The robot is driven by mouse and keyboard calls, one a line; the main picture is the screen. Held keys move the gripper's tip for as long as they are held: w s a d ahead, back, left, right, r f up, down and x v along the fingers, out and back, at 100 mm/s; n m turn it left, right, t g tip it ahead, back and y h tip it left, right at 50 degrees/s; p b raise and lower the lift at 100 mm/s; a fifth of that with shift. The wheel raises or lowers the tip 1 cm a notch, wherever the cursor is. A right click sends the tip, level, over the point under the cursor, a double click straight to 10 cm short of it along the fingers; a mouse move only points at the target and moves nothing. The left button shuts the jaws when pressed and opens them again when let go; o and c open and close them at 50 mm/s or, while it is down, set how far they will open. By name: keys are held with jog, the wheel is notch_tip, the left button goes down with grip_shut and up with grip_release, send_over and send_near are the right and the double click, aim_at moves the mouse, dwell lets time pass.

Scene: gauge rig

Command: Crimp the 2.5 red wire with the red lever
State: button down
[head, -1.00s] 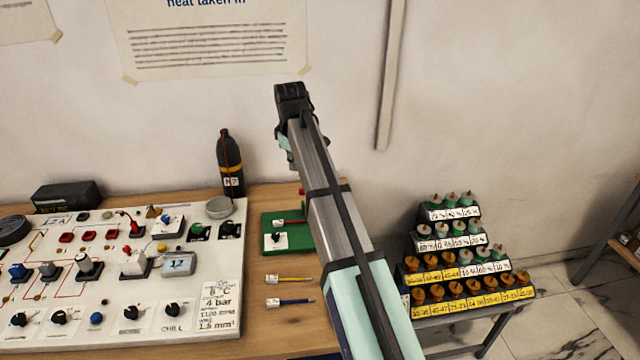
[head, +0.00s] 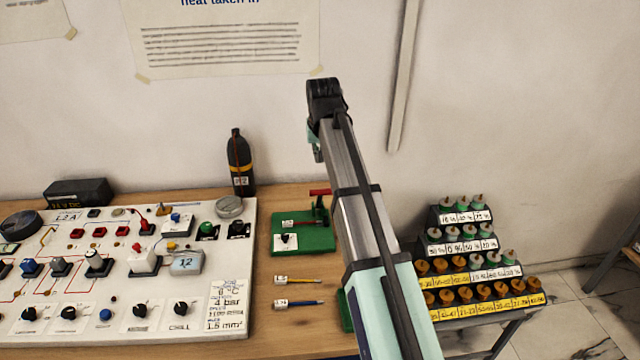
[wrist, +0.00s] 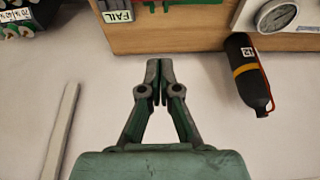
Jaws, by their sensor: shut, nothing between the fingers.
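The green crimp station (head: 304,238) stands on the table, with a red lever (head: 320,192) at its upper right, partly beside my arm. A red wire (head: 300,222) with a white tag lies on the station, and a black knob (head: 284,238) sits in front of it. My gripper (wrist: 153,80) is shut and empty in the wrist view, in the air near the wall. It is not clearly visible in the head view, where my arm rises right of the station.
A gauge panel (head: 232,318) with knobs fills the left of the table. A black bottle (head: 240,165) stands behind it. A stepped rack of pegs (head: 440,315) is at the right. A FAIL label (wrist: 117,16) shows at the table edge in the wrist view.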

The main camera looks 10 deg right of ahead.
jog(key=p+x, duration=0.3)
jog(key=x, duration=0.7)
jog(key=shift+f, duration=0.1)
jog(key=s+p, duration=0.1)
jog(key=s, duration=0.2)
jog(key=shift+a+p, duration=0.1)
jog(key=shift+p, duration=0.2)
jog(key=shift+s, duration=0.55)
jog(key=shift+a, duration=0.15)
